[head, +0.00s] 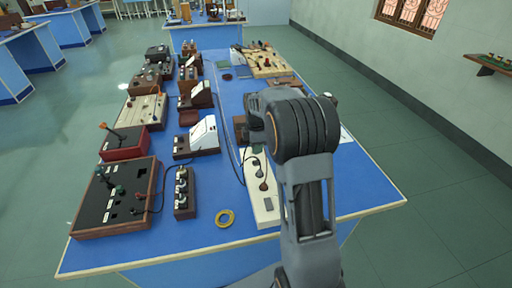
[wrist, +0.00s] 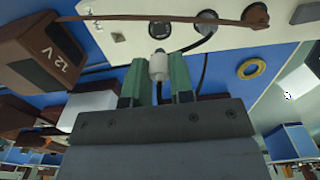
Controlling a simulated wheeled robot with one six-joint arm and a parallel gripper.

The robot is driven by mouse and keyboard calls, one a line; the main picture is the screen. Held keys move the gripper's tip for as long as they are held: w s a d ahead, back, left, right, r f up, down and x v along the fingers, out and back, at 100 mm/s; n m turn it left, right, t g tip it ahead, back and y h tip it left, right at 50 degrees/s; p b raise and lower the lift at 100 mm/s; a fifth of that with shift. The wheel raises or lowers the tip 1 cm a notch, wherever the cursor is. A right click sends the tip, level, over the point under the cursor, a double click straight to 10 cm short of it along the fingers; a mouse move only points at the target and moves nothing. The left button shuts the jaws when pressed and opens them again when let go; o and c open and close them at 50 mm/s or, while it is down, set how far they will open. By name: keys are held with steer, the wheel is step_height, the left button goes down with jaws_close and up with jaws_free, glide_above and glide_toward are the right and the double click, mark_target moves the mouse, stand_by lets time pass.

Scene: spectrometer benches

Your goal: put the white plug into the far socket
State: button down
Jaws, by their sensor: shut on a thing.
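The white plug (wrist: 158,66) sits between the green fingertips of my gripper (wrist: 157,82), which is shut on it. A dark cord hangs from the plug between the fingers. The white socket strip (wrist: 110,33) lies just beyond the plug and also shows in the head view (head: 266,207). A dark round socket (wrist: 160,29) lies right in front of the plug's tip, at the end away from the yellow ring. I cannot tell whether the plug touches it. In the head view my arm hides the plug and fingertips.
A brown 12 V box (wrist: 45,48) stands close to my gripper. Other dark round fittings (wrist: 207,15) and a brown strap or lead (wrist: 255,14) are on the strip. A yellow ring (head: 226,218) lies on the blue bench (head: 205,246). Several instruments fill the bench's left side.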

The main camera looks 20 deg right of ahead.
steer(key=shift+f+b, duration=2.15)
steer(key=shift+f, duration=0.85)
steer(key=c, duration=0.9)
jaws_free()
steer(key=shift+r, duration=0.45)
step_height(320, 180, up, 13)
steer(key=shift+f+p, duration=0.1)
steer(key=shift+p, duration=0.45)
